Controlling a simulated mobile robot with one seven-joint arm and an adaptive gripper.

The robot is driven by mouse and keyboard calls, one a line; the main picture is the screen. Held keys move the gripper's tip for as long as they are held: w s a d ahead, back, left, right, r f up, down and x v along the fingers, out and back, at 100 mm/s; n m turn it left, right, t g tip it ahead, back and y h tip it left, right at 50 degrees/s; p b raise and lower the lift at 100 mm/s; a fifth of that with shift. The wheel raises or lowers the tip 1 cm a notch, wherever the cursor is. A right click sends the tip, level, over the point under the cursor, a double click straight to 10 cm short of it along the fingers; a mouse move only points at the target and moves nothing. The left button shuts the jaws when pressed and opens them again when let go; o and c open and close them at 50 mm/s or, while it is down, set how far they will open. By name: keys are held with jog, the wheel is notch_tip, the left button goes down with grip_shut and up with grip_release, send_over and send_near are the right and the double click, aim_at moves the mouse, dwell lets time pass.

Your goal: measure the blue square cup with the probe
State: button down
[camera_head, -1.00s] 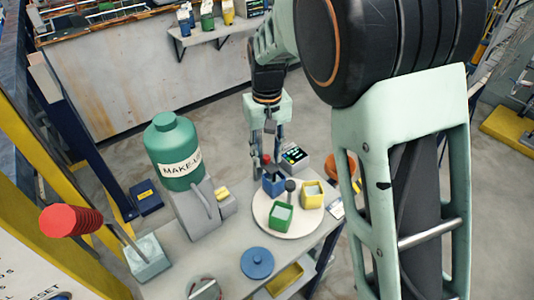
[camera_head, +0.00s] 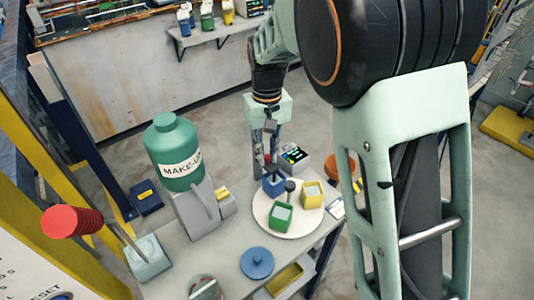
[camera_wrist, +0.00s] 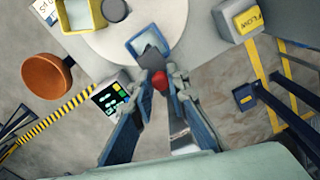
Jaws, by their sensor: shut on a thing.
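The blue square cup (camera_head: 273,188) stands at the back left of a round white plate (camera_head: 262,212), open at the top, with pale liquid showing in the wrist view (camera_wrist: 130,44). My gripper (camera_head: 269,158) is above the cup, and its fingers (camera_wrist: 160,84) are shut around the probe. The probe has a red knob (camera_wrist: 160,80) between the fingertips and a dark grey body (camera_wrist: 151,57) over the cup's opening. Its lower end is at or inside the cup; I cannot tell how deep it reaches.
A green cup (camera_head: 280,217), a yellow cup (camera_head: 311,197) and a dark round knob (camera_head: 290,185) share the plate. A meter with a lit screen (camera_head: 295,156) stands close behind. A green make-up bottle (camera_head: 174,150) is left.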

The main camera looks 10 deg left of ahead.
notch_tip(320, 180, up, 6)
jog(key=p, duration=0.3)
jog(key=shift+f, duration=0.1)
jog(key=shift+w, duration=0.15)
jog(key=c, duration=1.9)
grip_release()
jog(key=shift+o, duration=0.3)
jog(key=shift+f, duration=0.1)
notch_tip(320, 180, up, 12)
